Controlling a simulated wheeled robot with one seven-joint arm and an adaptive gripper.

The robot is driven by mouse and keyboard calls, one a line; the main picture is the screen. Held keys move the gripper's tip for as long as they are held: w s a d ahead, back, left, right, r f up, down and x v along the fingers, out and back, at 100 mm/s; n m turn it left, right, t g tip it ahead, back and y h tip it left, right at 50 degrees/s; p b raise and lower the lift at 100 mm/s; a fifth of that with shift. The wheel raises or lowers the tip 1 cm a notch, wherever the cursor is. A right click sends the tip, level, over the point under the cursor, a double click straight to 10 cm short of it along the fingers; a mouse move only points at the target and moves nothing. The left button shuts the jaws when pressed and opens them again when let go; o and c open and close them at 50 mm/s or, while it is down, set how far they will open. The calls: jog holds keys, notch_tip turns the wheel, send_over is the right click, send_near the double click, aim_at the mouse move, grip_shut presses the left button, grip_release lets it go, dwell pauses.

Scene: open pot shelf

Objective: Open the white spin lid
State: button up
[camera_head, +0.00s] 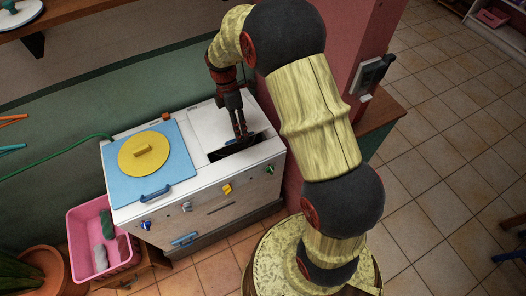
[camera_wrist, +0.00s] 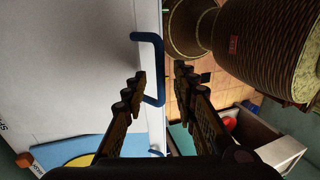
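The white spin lid (camera_head: 212,129) is the right-hand top panel of the white washer. In the wrist view the white lid (camera_wrist: 70,65) fills the left side, with a blue handle (camera_wrist: 161,70) at its edge. A dark wedge shows along the lid's front edge in the head view; I cannot tell if it is an opening or shadow. My gripper (camera_head: 240,133) points down at that front edge. In the wrist view my gripper (camera_wrist: 162,74) has its fingers apart, with the handle bar appearing between them. Contact with the handle is not clear.
Left of the white lid is a blue lid (camera_head: 177,172) with a yellow disc (camera_head: 145,153). A pink wall (camera_head: 364,35) rises behind my arm. Tiled floor (camera_head: 445,140) is open at right.

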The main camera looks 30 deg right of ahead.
jog(key=s+f+t+b, duration=0.1)
jog(key=f+b, duration=0.1)
jog(key=b, duration=0.1)
jog(key=s+f+t+b, duration=0.1)
jog(key=f+b, duration=0.2)
jog(key=s+f+b, duration=0.1)
jog(key=f+b, duration=0.2)
jog(key=shift+a+f+t, duration=0.1)
jog(key=shift+f+t, duration=0.05)
jog(key=shift+t, duration=0.25)
jog(key=f+b, duration=0.2)
jog(key=b, duration=0.1)
jog(key=shift+s+t, duration=0.25)
jog(key=shift+t, duration=0.15)
notch_tip(320, 180, up, 8)
jog(key=p, duration=0.3)
jog(key=s+a+r+m+t+p, duration=0.1)
jog(key=s+r+m+p, duration=0.3)
jog(key=s+r+m, duration=0.4)
jog(key=s+a+r+m+t+p, duration=0.1)
jog(key=s+r+m+t+p, duration=0.3)
jog(key=s+r+m, duration=0.5)
notch_tip(320, 180, up, 7)
jog(key=shift+s+a+f, duration=0.15)
jog(key=shift+s+a, duration=0.15)
jog(key=shift+s, duration=0.15)
